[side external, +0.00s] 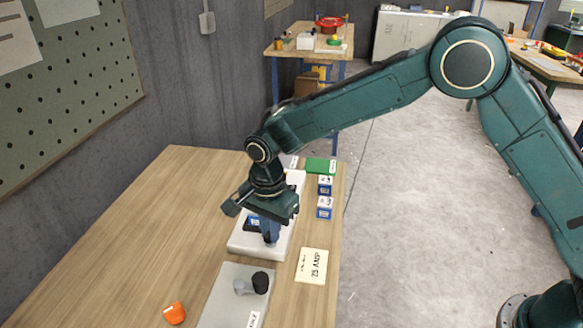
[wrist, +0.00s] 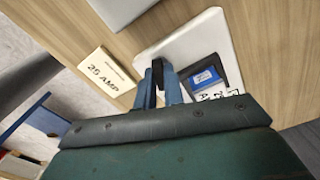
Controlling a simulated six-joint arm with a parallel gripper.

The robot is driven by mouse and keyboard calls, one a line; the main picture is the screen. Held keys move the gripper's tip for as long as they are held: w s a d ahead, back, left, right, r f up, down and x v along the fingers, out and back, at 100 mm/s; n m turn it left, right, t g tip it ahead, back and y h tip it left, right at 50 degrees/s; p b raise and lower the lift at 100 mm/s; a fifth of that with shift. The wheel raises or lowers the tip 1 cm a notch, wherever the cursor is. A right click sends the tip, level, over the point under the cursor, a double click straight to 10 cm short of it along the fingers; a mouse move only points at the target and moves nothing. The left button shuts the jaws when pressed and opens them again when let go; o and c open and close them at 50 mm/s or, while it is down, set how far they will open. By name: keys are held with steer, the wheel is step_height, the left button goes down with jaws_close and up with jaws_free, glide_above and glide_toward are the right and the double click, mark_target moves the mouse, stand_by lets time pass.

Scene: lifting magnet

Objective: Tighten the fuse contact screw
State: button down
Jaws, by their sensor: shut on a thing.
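My gripper (side external: 270,237) points down over the front right part of a white base (side external: 243,242). In the wrist view its blue fingers (wrist: 160,88) are close together over the base (wrist: 206,42), shut on a small dark part that is mostly hidden between them. I cannot tell for certain whether this part is the fuse contact screw. A black holder with a blue labelled block (wrist: 204,77) is on the base beside the fingers. The same blue block (side external: 252,223) shows just left of the fingers in the side view.
A "25 AMP" card (side external: 312,266) lies right of the base. Two blue-and-white boxes (side external: 325,207) and a green box (side external: 320,166) stand behind it. A grey plate (side external: 222,298) with a black-and-grey knobbed piece (side external: 259,283) is in front. An orange object (side external: 174,313) lies front left; the left tabletop is clear.

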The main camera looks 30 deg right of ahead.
steer(key=shift+w+r, duration=0.1)
steer(key=c, duration=1.5)
jaws_free()
step_height(320, 180, up, 14)
